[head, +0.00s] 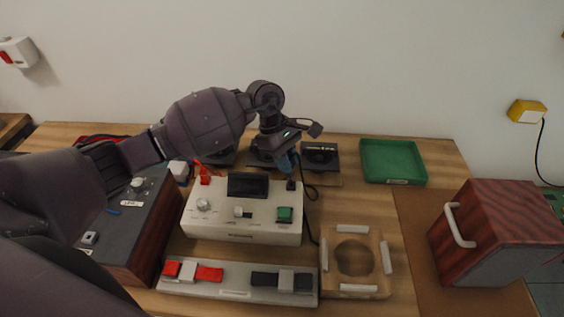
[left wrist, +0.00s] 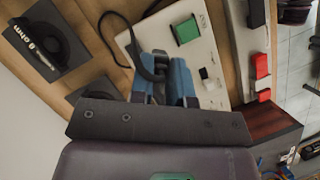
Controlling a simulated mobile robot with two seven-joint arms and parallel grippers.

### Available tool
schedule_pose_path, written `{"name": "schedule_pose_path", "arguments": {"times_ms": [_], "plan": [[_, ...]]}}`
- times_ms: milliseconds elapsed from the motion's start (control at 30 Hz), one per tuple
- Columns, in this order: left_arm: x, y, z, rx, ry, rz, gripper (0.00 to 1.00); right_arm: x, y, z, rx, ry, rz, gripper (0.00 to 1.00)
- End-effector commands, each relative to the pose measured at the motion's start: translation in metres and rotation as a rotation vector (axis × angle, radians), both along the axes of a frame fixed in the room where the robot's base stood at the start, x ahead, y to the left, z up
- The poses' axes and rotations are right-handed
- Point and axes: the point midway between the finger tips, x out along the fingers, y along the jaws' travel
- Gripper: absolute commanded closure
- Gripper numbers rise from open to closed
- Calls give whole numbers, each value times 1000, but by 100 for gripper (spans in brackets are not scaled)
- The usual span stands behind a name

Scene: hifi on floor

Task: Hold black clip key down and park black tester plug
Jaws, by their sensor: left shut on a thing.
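The white tester box (head: 242,226) stands mid-table with a dark display, knobs and a green button; its panel also shows in the left wrist view (left wrist: 195,50). My left gripper (head: 288,163) is at its back right corner, blue fingers pointing down. In the left wrist view, the fingers (left wrist: 163,85) are shut on the black tester plug (left wrist: 158,91), which is mostly hidden between them. The plug's black cord loops beside it. Whether the plug touches a socket is unclear. The black clip key (head: 268,279) lies on the pale front rail (head: 235,293). My right gripper is out of view.
A red plug (head: 205,180) stands at the tester's back left. Black 8 ohm boxes (head: 320,156) sit behind. A green tray (head: 393,161) lies back right; a wooden frame (head: 376,241) and a wood-grain case (head: 498,231) are right. A dark unit (head: 128,225) is left. Red clip key (head: 207,273) shares the rail.

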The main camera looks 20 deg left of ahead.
Motion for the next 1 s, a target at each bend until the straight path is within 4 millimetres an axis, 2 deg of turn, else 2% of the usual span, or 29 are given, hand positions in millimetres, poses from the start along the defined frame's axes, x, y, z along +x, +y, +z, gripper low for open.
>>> {"name": "schedule_pose_path", "arguments": {"times_ms": [300,500,767,1000], "plan": [[22,2,-11,-1,0,397,100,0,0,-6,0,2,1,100],[31,4,-14,-1,-1,559,100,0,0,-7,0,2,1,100],[35,5,-16,-1,-1,625,100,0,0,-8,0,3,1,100],[35,5,-27,-1,1,625,100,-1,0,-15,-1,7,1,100]]}}
